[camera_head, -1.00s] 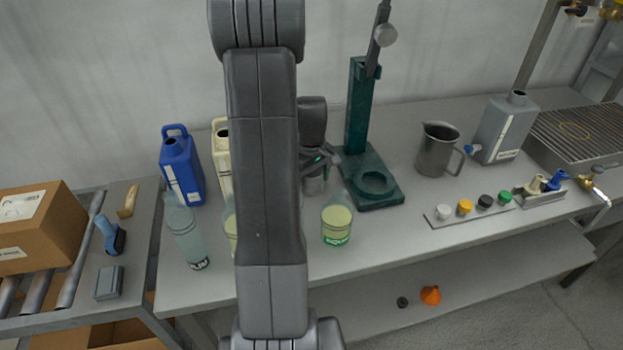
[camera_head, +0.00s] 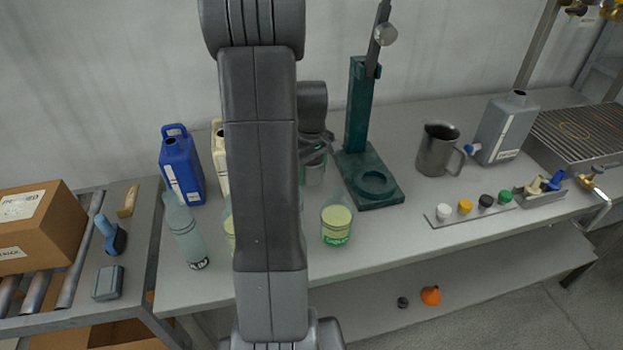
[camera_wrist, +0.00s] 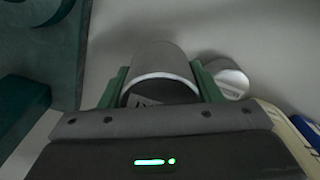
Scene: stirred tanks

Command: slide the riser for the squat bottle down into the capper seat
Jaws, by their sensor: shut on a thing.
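The capper is a dark green stand; its seat (camera_head: 374,180) is a round recess in the base, right of my gripper. The capper also shows at the left of the wrist view (camera_wrist: 35,65). My gripper (camera_head: 316,153) is shut on a grey cylinder, which I take for the riser (camera_head: 314,175). In the wrist view the riser (camera_wrist: 160,62) sits between the green fingers, with a pale rim and a dark inside facing the camera. It is beside the capper, not over the seat. My arm hides part of the table behind it.
A second grey cylinder (camera_wrist: 231,80) is right of the fingers. A squat bottle with yellow-green liquid (camera_head: 336,222) stands in front. A blue jug (camera_head: 182,170), a tall clear bottle (camera_head: 187,235), a steel pitcher (camera_head: 437,150) and a row of caps (camera_head: 465,207) are around. Table front centre-right is clear.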

